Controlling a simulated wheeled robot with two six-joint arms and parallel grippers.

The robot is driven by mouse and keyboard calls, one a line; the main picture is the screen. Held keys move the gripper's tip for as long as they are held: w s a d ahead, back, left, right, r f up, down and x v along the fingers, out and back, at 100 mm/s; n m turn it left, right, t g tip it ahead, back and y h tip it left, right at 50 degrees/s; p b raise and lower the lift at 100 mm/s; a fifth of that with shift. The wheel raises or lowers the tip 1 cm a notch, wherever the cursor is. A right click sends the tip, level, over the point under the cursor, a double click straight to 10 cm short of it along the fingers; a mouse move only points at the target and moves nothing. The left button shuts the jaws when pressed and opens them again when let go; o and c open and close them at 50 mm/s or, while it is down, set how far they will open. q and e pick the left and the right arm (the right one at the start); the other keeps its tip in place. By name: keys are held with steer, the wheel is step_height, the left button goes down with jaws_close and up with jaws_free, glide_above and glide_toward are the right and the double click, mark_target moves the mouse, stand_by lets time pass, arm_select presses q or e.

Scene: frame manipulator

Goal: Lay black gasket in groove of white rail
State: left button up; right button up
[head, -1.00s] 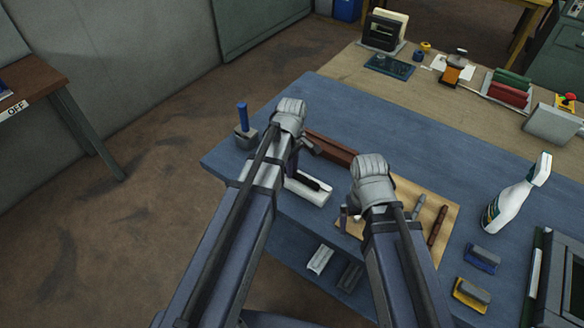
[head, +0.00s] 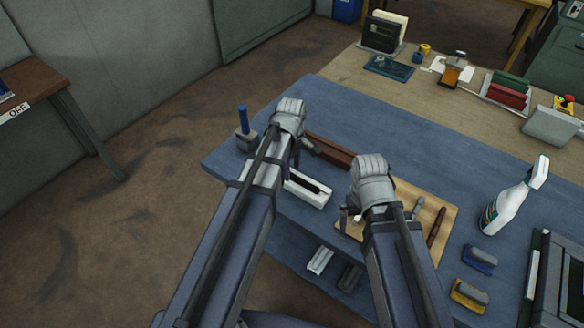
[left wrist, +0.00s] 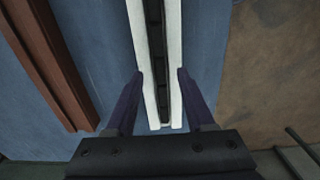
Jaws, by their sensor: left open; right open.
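The white rail (head: 313,200) lies on the blue mat beside my left gripper (head: 298,157). In the left wrist view the rail (left wrist: 174,50) runs lengthwise between my left gripper's fingers (left wrist: 160,72), which are spread open, one on each side. The black gasket (left wrist: 155,50) shows as a dark strip along the rail's groove, and also in the head view (head: 312,187). Whether it is pressed fully down cannot be told. My right gripper (head: 349,214) is open over the wooden board, with its fingers mostly hidden by the wrist.
A brown bar (head: 331,151) lies behind the rail. A wooden board (head: 402,252) with tools lies to the right. A blue-handled tool stands in a grey block (head: 245,138) at the left edge. A spray bottle (head: 508,203) stands far right.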

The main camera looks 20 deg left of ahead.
arm_select(q)
step_height(320, 180, up, 7)
steer(key=p, duration=0.6)
steer(key=shift+f, duration=0.1)
stand_by(0.3)
steer(key=s+d+m+y, duration=0.1)
steer(key=s+d+m, duration=0.9)
steer(key=s+m, duration=0.4)
steer(key=m, duration=0.3)
steer(key=shift+s+d+m, duration=0.15)
steer(key=shift+d+m, duration=0.1)
steer(key=shift+m, duration=0.15)
